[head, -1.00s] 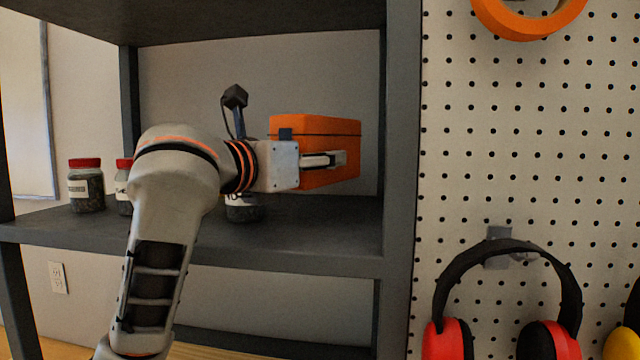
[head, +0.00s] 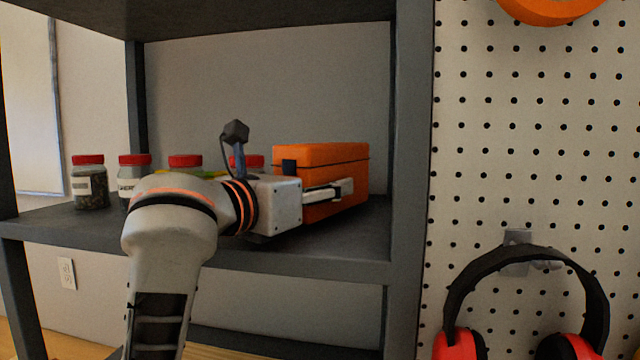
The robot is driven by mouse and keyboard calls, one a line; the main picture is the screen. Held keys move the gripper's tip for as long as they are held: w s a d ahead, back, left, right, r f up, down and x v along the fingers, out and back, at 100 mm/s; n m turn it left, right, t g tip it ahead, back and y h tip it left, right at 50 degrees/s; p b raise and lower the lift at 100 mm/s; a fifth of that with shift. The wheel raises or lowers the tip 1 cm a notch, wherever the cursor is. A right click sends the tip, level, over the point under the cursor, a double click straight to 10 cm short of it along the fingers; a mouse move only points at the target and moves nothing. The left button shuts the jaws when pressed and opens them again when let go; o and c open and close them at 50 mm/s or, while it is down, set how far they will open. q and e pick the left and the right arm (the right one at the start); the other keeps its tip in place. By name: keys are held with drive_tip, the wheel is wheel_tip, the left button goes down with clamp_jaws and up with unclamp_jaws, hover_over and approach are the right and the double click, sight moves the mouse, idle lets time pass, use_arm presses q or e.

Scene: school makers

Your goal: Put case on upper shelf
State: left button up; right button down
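The orange case (head: 330,155) is at the right end of the grey shelf (head: 340,240), beside the right upright post. It sits low over the shelf surface; I cannot tell whether its underside touches. My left gripper (head: 335,192) reaches in from the left and is shut on the case. One finger lies along the case's front face; the other finger is hidden. My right gripper is not in view.
Several red-lidded jars (head: 90,182) stand in a row on the shelf, left of the case and partly behind my arm. Another grey board (head: 250,15) is overhead. A pegboard (head: 480,140) with red earmuffs (head: 525,260) and orange tape (head: 550,8) is on the right.

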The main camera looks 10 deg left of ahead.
use_arm(q)
drive_tip(key=shift+s+f, duration=0.1)
drive_tip(key=shift+f, duration=0.15)
drive_tip(key=o, duration=1.4)
drive_tip(key=shift+o, duration=0.2)
drive_tip(key=shift+f, duration=0.1)
